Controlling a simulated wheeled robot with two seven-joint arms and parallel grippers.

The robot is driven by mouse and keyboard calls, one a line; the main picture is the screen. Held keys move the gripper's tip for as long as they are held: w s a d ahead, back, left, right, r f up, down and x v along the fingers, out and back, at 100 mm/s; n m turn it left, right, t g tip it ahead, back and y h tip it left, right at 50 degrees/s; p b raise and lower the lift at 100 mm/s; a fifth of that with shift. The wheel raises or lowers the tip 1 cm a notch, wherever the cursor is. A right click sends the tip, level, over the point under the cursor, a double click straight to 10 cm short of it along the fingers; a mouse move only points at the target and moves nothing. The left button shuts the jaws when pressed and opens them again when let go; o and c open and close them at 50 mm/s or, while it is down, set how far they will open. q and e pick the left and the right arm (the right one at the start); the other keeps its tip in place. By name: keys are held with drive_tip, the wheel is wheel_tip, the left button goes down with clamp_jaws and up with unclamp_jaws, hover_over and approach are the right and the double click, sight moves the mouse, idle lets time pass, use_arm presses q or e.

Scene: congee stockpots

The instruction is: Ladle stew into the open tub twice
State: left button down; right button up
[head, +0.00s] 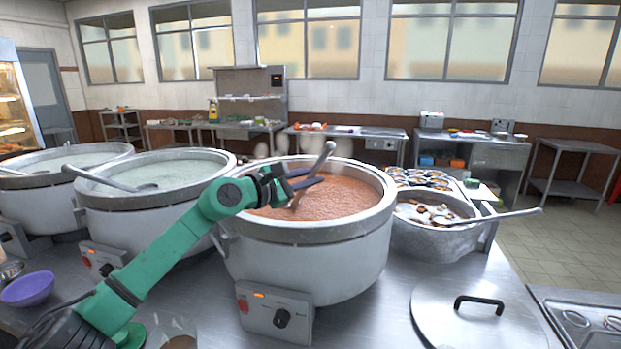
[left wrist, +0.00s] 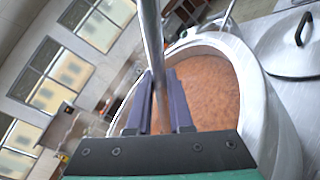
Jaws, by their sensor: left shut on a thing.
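The large pot of reddish-brown stew (head: 320,262) stands in the middle of the counter in the head view. My left gripper (head: 303,184) is above the stew, shut on the handle of a ladle (head: 327,155). The handle is tilted, and its lower end reaches the stew; the bowl of the ladle is hidden. In the left wrist view the ladle handle (left wrist: 151,40) runs between the two fingers (left wrist: 160,108), with the stew (left wrist: 208,88) beyond. A clear tub-like thing (head: 168,328) shows at the bottom edge beside my arm, partly cut off. My right gripper is out of view.
Two pots of pale congee (head: 150,215) with ladles stand to the left. A smaller metal pot (head: 435,240) with a ladle stands to the right, behind a lid (head: 470,322) lying on the counter. A purple bowl (head: 28,290) sits at the left front.

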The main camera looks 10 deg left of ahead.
use_arm(q)
wheel_tip(320, 180, up, 15)
drive_tip(key=p, duration=1)
drive_tip(key=shift+r+p, duration=0.15)
drive_tip(key=shift+p, duration=0.25)
drive_tip(key=m+b, duration=0.2)
drive_tip(key=b, duration=0.1)
drive_tip(key=shift+t+b, duration=0.3)
drive_tip(key=shift+a, duration=0.1)
